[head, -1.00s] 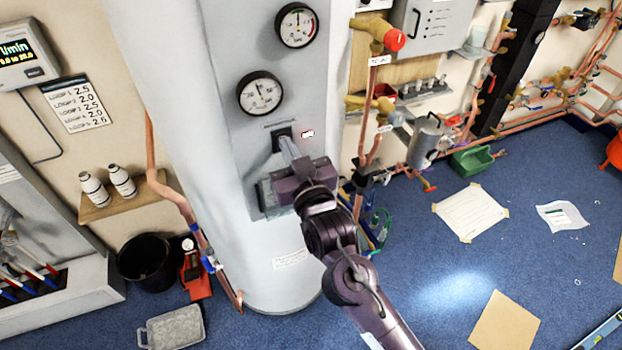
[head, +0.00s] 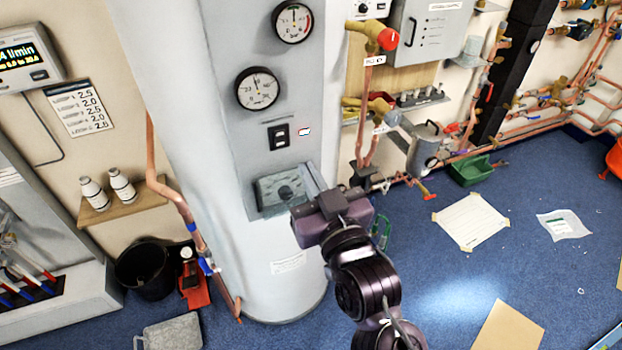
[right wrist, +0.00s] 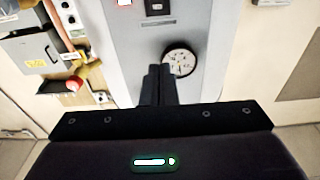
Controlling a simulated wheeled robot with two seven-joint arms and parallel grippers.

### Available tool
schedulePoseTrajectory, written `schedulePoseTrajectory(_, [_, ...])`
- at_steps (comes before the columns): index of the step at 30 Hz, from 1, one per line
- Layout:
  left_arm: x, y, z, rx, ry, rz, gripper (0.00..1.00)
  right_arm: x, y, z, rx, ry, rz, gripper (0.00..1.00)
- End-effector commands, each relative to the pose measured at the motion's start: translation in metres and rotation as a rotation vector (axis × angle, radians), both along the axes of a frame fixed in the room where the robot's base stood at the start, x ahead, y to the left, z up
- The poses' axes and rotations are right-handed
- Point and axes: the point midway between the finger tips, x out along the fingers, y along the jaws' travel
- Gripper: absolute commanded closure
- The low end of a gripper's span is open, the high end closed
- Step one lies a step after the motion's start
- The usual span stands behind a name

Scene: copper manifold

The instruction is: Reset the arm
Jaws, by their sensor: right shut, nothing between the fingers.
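My right gripper (head: 332,212) is in the middle of the head view, in front of the lower part of the grey cylinder panel. Its fingers are hidden there behind its body. In the right wrist view the two dark fingers (right wrist: 158,84) are together with nothing between them. The black rocker switch (head: 279,136) on the panel is uncovered, with a clear gap between it and the gripper. My left gripper is in neither view.
Copper pipes and a metal canister (head: 423,148) stand to the right. Blue floor (head: 420,260) is open at lower right, with paper sheets lying on it.

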Motion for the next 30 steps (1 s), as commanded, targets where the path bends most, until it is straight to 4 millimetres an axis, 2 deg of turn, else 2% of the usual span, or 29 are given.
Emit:
schedulePoseTrajectory(3, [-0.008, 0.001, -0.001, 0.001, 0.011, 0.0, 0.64, -0.001, 0.0, 0.001, 0.0, 0.0, 0.0, 1.0])
schedulePoseTrajectory(14, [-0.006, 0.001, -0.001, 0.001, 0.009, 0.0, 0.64, 0.0, 0.0, 0.0, -0.001, 0.0, 0.0, 1.0])
schedulePoseTrajectory(17, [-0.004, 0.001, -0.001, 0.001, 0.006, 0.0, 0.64, 0.003, 0.001, -0.012, -0.014, 0.018, -0.001, 1.0])
schedulePoseTrajectory(20, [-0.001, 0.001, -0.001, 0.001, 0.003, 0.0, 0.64, 0.013, 0.004, -0.05, -0.055, 0.074, -0.004, 1.0])
schedulePoseTrajectory(23, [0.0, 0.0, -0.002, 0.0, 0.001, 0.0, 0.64, 0.025, 0.004, -0.116, -0.12, 0.169, -0.008, 1.0])
schedulePoseTrajectory(24, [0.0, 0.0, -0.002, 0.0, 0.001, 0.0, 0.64, 0.028, 0.002, -0.146, -0.147, 0.214, -0.01, 1.0])
schedulePoseTrajectory(26, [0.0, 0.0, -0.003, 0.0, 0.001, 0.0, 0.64, 0.03, -0.003, -0.192, -0.186, 0.283, -0.012, 1.0])
schedulePoseTrajectory(27, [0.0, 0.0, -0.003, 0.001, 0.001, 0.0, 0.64, 0.03, -0.007, -0.223, -0.211, 0.33, -0.014, 1.0])
schedulePoseTrajectory(29, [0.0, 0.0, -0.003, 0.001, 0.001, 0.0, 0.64, 0.027, -0.015, -0.269, -0.245, 0.402, -0.018, 1.0])
schedulePoseTrajectory(30, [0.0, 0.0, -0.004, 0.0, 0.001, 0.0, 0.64, 0.022, -0.022, -0.299, -0.266, 0.451, -0.02, 1.0])
